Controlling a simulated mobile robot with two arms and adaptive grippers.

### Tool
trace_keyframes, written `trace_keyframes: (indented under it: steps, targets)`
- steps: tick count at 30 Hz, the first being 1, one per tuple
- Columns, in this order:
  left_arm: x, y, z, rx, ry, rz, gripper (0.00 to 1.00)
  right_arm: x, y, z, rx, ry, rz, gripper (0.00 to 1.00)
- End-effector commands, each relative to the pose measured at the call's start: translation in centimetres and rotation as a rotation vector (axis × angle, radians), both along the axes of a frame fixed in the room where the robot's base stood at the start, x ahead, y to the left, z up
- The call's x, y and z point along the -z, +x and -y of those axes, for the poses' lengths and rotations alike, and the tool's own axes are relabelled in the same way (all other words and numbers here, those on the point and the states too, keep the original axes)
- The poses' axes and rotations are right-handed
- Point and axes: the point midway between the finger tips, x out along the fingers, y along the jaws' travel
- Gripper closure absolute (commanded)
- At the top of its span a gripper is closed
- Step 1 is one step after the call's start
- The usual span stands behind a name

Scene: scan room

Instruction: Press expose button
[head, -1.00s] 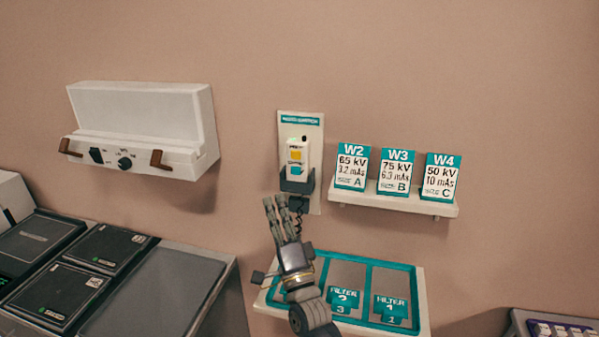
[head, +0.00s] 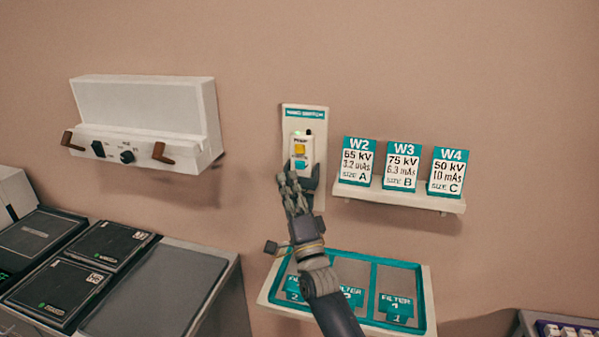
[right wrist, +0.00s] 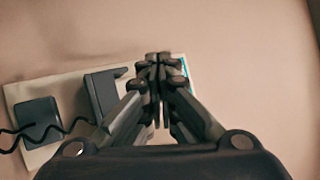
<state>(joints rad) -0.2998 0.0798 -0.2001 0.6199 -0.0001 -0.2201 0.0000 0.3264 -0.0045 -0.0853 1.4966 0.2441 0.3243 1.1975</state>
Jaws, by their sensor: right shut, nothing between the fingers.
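The hand switch (head: 301,141) sits upright in its dark holder on a pale wall plate (head: 308,112) in the head view. It has a yellow button (head: 299,149), a teal button (head: 300,164) below it and a small green light on top. I cannot read which button is the expose one. My right gripper (head: 287,178) is shut and empty, its fingertips just below the teal button; I cannot tell whether they touch the switch. In the right wrist view the shut fingers (right wrist: 158,62) hide most of the switch, and the holder (right wrist: 102,92) shows beside them. My left gripper is not in view.
A shelf (head: 400,197) with several cards is right of the switch. Below is a teal filter tray (head: 425,300), partly behind my right arm. A white wall box (head: 150,105) with knobs hangs at left, above a counter with dark panels (head: 110,243).

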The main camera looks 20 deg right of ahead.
Motion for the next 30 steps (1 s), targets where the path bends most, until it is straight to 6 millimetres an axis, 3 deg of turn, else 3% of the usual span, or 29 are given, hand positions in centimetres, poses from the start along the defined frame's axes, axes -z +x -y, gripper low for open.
trace_keyframes:
  steps: [3,9,30]
  targets:
    - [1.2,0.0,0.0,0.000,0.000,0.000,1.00,0.3,1.2,0.8,0.000,-0.001,0.001,1.00]
    - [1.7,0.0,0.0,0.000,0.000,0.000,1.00,0.1,2.2,1.5,0.001,-0.001,0.000,1.00]
    - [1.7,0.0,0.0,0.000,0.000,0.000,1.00,0.0,2.3,1.6,0.000,0.000,-0.001,1.00]
